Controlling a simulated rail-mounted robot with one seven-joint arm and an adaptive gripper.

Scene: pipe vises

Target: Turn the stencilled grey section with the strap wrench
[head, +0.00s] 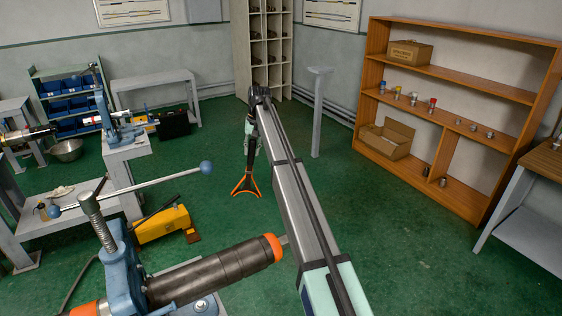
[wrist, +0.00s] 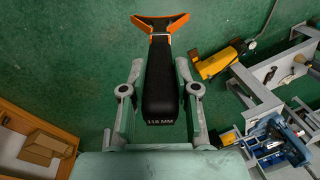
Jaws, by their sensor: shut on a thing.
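My gripper (head: 251,138) is shut on the black handle of a wrench (head: 247,185) with an orange forked head, which hangs head down over open floor. In the wrist view the handle (wrist: 160,75) lies between the two fingers (wrist: 160,92); its butt reads "110 MM" and its orange head points away. A dark grey-brown pipe (head: 210,275) with orange ends is clamped in the blue vise (head: 122,262) at the front left, apart from the wrench. Another pipe (head: 25,135) shows at the left edge by a second blue vise (head: 112,125). I can make out no stencil on either.
A yellow pump (head: 163,222) stands on the floor behind this vise. A wooden shelf (head: 450,120) with boxes and small fittings is at the right. A grey post (head: 318,115) stands behind my arm. The middle floor is clear.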

